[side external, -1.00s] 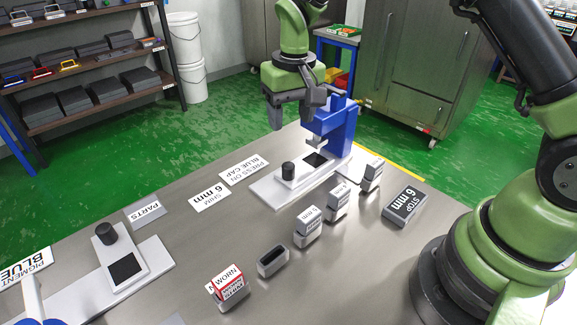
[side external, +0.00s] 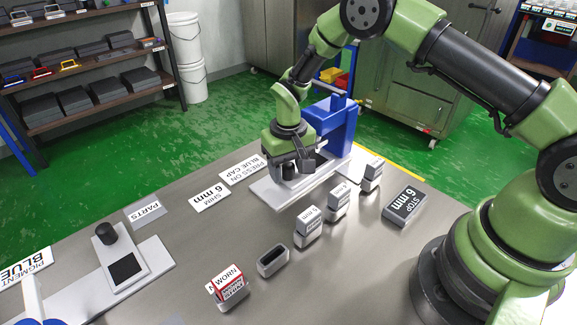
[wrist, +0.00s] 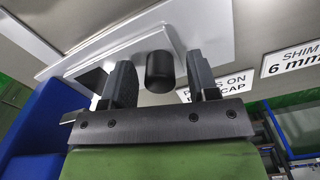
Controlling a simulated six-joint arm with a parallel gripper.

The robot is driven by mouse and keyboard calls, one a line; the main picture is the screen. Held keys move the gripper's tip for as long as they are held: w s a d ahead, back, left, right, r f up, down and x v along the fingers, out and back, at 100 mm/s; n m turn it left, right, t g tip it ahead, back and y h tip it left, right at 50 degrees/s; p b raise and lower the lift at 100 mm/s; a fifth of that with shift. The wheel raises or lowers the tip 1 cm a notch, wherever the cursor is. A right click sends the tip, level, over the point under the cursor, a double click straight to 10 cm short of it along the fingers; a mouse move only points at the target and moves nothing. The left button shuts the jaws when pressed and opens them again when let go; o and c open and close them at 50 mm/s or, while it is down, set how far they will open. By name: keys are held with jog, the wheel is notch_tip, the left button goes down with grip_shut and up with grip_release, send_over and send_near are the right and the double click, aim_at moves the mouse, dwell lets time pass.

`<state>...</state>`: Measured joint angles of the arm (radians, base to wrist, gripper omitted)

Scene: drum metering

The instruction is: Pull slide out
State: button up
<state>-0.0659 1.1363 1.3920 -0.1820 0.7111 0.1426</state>
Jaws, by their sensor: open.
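The slide (wrist: 188,33) is a white plate with a black knob (wrist: 160,72) and a dark square pad (wrist: 95,79), seen in the wrist view. It lies on the white base (side external: 268,194) of the blue press (side external: 338,125). My gripper (wrist: 161,78) is open, pointing down over the slide, with one finger on each side of the knob in the wrist view. I see no finger touching it. In the side view my gripper (side external: 296,165) hides most of the knob and the pad.
A similar white plate (side external: 150,262) with a knob stands at the left. Several small grey blocks (side external: 308,228), an open grey holder (side external: 272,261), a red-and-white WORN block (side external: 230,288) and a dark STOP 6 mm block (side external: 404,204) stand nearer the front. Bare table lies between them.

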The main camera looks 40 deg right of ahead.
grip_shut()
jog(key=a, duration=1.2)
jog(key=shift+a, duration=0.35)
grip_release()
jog(key=shift+d, duration=0.1)
notch_tip(320, 180, up, 10)
